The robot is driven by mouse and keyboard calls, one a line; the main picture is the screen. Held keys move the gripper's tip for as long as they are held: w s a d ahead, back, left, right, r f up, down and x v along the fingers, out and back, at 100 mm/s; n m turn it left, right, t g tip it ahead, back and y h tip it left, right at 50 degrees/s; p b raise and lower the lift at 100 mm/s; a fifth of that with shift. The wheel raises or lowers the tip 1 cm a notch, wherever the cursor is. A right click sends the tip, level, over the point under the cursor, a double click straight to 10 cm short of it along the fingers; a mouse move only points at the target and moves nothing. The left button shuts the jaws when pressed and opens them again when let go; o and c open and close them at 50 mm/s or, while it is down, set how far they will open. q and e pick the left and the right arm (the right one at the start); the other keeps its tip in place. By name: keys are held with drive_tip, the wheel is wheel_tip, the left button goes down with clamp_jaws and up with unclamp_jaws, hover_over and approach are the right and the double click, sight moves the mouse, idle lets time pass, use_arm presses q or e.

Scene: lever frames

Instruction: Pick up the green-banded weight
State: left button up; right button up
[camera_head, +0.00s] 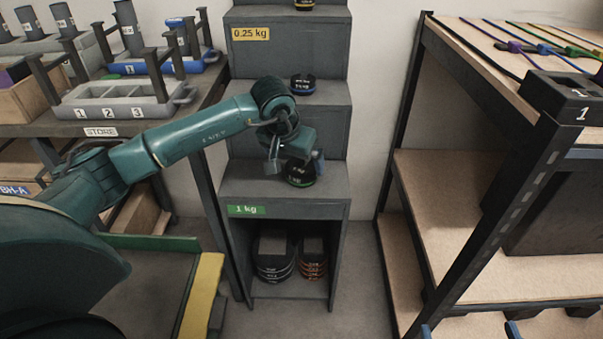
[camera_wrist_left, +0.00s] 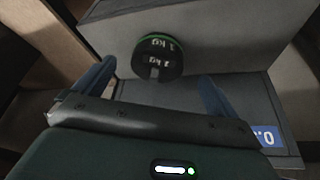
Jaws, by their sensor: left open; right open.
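The green-banded weight (camera_head: 301,177) is a dark round disc with a green band, on the step with the green "1 kg" label (camera_head: 246,210). The left wrist view shows the same weight (camera_wrist_left: 157,60), marked "1 kg", with a slot in its face. My left gripper (camera_head: 294,164) is at the weight in the head view and partly covers it. In the left wrist view its blue fingers (camera_wrist_left: 154,84) are apart, with the weight beyond and between them, not gripped. My right gripper (camera_head: 470,330) shows only as two separate blue fingertips at the bottom edge.
Other weights stand on the higher steps (camera_head: 302,84) and in the cubby below (camera_head: 275,257). A grey tray (camera_head: 120,98) sits on the left shelf. A wooden rack (camera_head: 440,180) with a dark frame stands at right. Floor shows between steps and rack.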

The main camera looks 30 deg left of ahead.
sight(300, 168)
use_arm(q)
drive_tip(key=b+x, duration=0.1)
drive_tip(key=x, duration=0.3)
drive_tip(key=shift+w+d, duration=0.1)
drive_tip(key=shift+w, duration=0.05)
drive_tip(key=shift+w+f, duration=0.15)
drive_tip(key=shift+f, duration=0.15)
use_arm(e)
drive_tip(key=shift+a+n+t+y, duration=0.3)
drive_tip(key=shift+t+y, duration=0.1)
drive_tip(key=shift+t, duration=0.1)
use_arm(q)
drive_tip(key=c, duration=1.8)
drive_tip(key=shift+w+r, duration=0.1)
drive_tip(key=shift+r, duration=0.15)
drive_tip(key=shift+c, duration=0.2)
